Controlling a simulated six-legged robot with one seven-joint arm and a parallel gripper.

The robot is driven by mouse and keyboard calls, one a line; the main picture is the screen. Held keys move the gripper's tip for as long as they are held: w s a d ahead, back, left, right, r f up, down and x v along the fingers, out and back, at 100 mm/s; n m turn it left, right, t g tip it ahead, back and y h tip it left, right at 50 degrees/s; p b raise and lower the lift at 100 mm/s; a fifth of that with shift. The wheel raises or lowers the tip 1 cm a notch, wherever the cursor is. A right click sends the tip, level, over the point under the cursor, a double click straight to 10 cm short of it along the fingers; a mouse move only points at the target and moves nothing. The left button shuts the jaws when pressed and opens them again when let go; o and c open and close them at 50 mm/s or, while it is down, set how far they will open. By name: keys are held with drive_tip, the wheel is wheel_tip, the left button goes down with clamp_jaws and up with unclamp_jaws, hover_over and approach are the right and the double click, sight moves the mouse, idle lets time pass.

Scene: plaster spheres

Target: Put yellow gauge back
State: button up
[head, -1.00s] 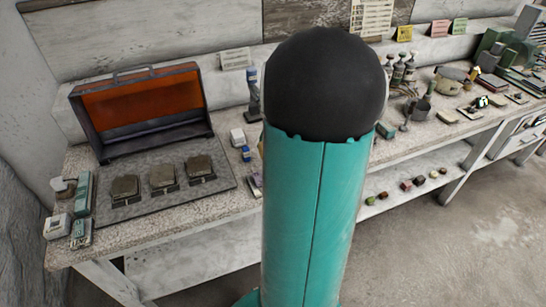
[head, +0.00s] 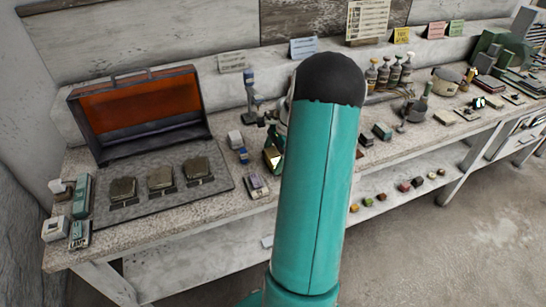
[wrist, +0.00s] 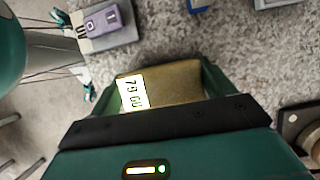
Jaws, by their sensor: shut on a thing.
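My gripper (wrist: 158,88) is shut on a brass-yellow block, which looks like the yellow gauge (wrist: 182,82). Part of my gripper is hidden behind the arm there. I cannot tell from these views how high the block is above the bench.
An open case with orange lining (head: 135,105) stands on the left of the bench (head: 215,208). Three stone-like blocks (head: 160,178) sit on a grey mat before it. A small grey-purple device (head: 256,186) lies near the gripper. Bottles (head: 385,72) and a yellow card (head: 402,36) are behind right.

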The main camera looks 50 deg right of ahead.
drive_tip(key=shift+f, duration=0.2)
drive_tip(key=o, duration=0.8)
drive_tip(key=v, duration=1.2)
drive_tip(key=shift+a+r, duration=0.1)
drive_tip(key=shift+r, duration=0.1)
drive_tip(key=w+a+r+n+h, duration=0.15)
drive_tip(key=a+r+n, duration=0.25)
drive_tip(key=a, duration=0.4)
drive_tip(key=w+a+r+n+h, duration=0.1)
drive_tip(key=w+a+r+n, duration=0.15)
drive_tip(key=a, duration=0.65)
drive_tip(key=w+a+r+n+h, duration=0.1)
drive_tip(key=a+r+n, duration=0.35)
drive_tip(key=a, duration=0.35)
drive_tip(key=s+a+n+t, duration=0.1)
drive_tip(key=s+a+n, duration=0.2)
drive_tip(key=a, duration=0.3)
drive_tip(key=s+a+n+t, duration=0.1)
drive_tip(key=s+a+n, duration=0.2)
drive_tip(key=a+n, duration=0.2)
drive_tip(key=s+a+n+t, duration=0.1)
drive_tip(key=s+a+n, duration=0.3)
drive_tip(key=a, duration=0.5)
drive_tip(key=shift+s+n+h, duration=0.15)
drive_tip(key=shift+n+h, duration=0.1)
drive_tip(key=shift+n, duration=0.35)
